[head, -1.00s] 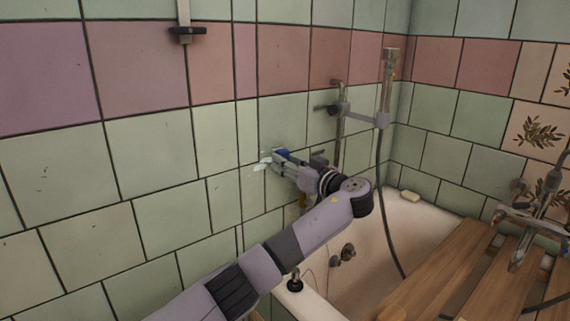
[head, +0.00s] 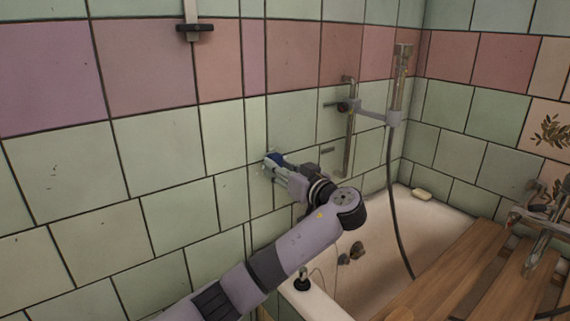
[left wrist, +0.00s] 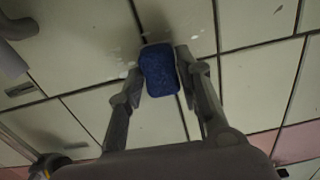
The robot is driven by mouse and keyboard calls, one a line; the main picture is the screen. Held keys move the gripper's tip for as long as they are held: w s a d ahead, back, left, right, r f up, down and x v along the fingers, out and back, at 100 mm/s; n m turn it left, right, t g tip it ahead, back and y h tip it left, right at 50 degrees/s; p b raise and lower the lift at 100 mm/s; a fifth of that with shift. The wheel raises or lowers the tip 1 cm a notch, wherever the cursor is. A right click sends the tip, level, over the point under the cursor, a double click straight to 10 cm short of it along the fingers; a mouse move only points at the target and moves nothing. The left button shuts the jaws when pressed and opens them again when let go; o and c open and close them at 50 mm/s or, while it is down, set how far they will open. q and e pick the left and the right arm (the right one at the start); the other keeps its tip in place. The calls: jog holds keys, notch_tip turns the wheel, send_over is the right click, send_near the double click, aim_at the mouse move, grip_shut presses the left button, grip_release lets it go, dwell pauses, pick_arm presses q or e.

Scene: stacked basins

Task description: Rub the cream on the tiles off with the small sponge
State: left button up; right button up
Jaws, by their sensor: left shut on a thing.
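The small sponge (left wrist: 160,72) is blue and sits between the fingers of my left gripper (left wrist: 159,76), pressed on or very close to the tiled wall. In the head view the sponge (head: 273,160) shows at the tip of my left gripper (head: 277,166), against the pale green tiles (head: 230,138). White flecks of cream (left wrist: 125,72) lie beside the sponge in the left wrist view, with fainter marks around it. In the head view hardly any cream shows; the gripper may hide some. My right gripper is out of view.
A bathtub (head: 440,225) with wooden slats (head: 450,275) lies below right. A shower rail with a hose (head: 391,190) stands right of my gripper. The wall left of my gripper is clear.

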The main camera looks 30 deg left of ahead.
pick_arm(q)
jog(key=shift+g, duration=0.3)
jog(key=shift+s+a, duration=0.4)
jog(key=shift+s, duration=0.3)
jog(key=shift+s+a, duration=0.35)
jog(key=shift+s, duration=0.3)
jog(key=shift+s+a, duration=0.4)
jog(key=shift+s, duration=0.3)
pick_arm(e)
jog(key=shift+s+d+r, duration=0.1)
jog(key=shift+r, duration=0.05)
pick_arm(q)
jog(key=shift+v, duration=0.8)
jog(key=v, duration=0.4)
jog(key=shift+s+d+f, duration=0.1)
jog(key=shift+d, duration=0.25)
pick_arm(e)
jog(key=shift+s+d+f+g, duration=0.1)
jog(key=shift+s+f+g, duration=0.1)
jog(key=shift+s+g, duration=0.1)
pick_arm(q)
jog(key=v, duration=0.3)
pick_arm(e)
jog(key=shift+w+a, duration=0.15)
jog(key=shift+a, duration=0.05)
